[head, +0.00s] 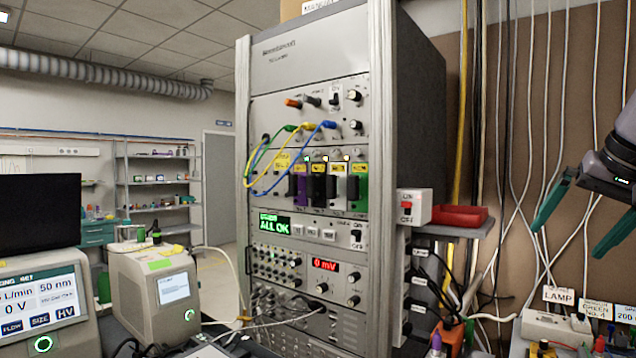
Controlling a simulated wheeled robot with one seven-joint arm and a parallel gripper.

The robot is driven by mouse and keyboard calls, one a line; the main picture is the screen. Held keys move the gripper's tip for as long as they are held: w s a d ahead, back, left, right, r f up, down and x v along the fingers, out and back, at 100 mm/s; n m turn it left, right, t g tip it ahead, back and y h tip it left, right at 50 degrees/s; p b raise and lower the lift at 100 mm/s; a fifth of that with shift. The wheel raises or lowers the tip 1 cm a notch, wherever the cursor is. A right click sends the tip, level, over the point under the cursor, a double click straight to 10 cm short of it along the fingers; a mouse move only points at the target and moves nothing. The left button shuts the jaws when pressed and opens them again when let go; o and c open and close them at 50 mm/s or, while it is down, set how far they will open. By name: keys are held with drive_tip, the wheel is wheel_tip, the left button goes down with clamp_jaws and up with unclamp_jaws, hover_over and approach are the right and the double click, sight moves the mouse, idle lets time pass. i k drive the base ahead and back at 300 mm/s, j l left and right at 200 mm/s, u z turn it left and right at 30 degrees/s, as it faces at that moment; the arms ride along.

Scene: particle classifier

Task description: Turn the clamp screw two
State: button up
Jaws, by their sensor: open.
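My gripper (566,243) is at the right edge, open with its two green fingers spread and nothing between them. It is well to the right of the instrument rack (381,200) and apart from it. I cannot make out anything labelled as clamp screw two. The rack's upper panel has an orange knob (293,102) and a grey knob (312,100) beside it, and black-and-white knobs (354,95) further right. Below are several modules, including a purple one (301,190) and a green one (359,192), with small yellow labels.
A red tray (459,216) sits on a small shelf beside an ON/OFF switch box (413,206). Cables hang on the brown wall behind my gripper. A boxy instrument (130,290) stands left of the rack.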

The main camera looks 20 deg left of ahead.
sight(314, 153)
drive_tip(key=i+u, duration=0.1)
drive_tip(key=u, duration=0.75)
